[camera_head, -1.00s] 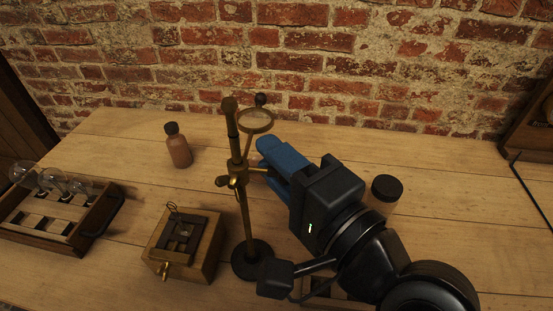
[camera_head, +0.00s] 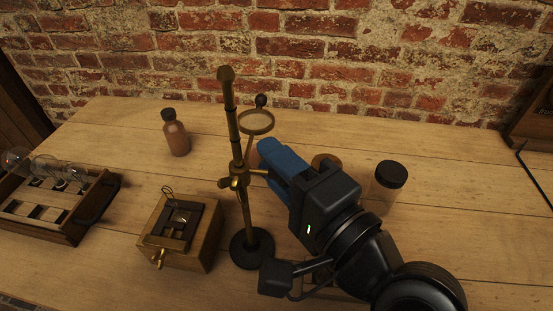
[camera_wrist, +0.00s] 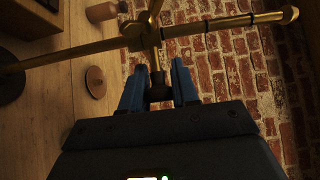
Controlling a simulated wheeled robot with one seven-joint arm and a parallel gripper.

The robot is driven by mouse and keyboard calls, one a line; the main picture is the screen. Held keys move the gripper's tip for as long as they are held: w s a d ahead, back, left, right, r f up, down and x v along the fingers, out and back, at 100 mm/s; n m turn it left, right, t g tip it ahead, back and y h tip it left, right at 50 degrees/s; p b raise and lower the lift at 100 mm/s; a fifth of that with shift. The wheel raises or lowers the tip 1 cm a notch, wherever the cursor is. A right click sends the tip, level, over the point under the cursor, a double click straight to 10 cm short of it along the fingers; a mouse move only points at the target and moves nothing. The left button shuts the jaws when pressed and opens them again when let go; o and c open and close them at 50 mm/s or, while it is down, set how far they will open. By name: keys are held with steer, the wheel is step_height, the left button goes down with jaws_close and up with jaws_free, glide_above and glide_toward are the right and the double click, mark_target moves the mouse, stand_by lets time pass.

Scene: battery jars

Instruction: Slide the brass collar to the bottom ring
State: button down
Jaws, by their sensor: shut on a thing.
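The brass collar (camera_head: 238,181) sits around the upright brass post (camera_head: 247,212), a little below the middle. In the wrist view the collar (camera_wrist: 140,30) shows with side arms and a dark knob (camera_wrist: 158,88). My gripper (camera_head: 262,160) is to the right of the post with blue fingers; in the wrist view (camera_wrist: 158,92) they are shut on the dark knob. Dark rings mark the post above the collar, one of them near the top (camera_head: 230,108). I cannot clearly make out a ring at or below the collar. The post stands on a round dark base (camera_head: 252,248).
A round lens (camera_head: 256,122) stands just behind the post. A wooden box (camera_head: 205,250) is left of the base, and a tray (camera_head: 97,207) with glass bulbs lies farther left. A brown bottle (camera_head: 176,138) stands behind, and a dark-lidded jar (camera_head: 388,185) stands right of my gripper.

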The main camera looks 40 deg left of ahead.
steer(key=c, duration=1.1)
jaws_free()
steer(key=shift+f, duration=0.45)
steer(key=shift+o, duration=1.2)
steer(key=shift+r, duration=0.15)
steer(key=shift+d, duration=0.1)
steer(key=v, duration=0.7)
steer(key=shift+d+b, duration=0.3)
steer(key=shift+b, duration=0.15)
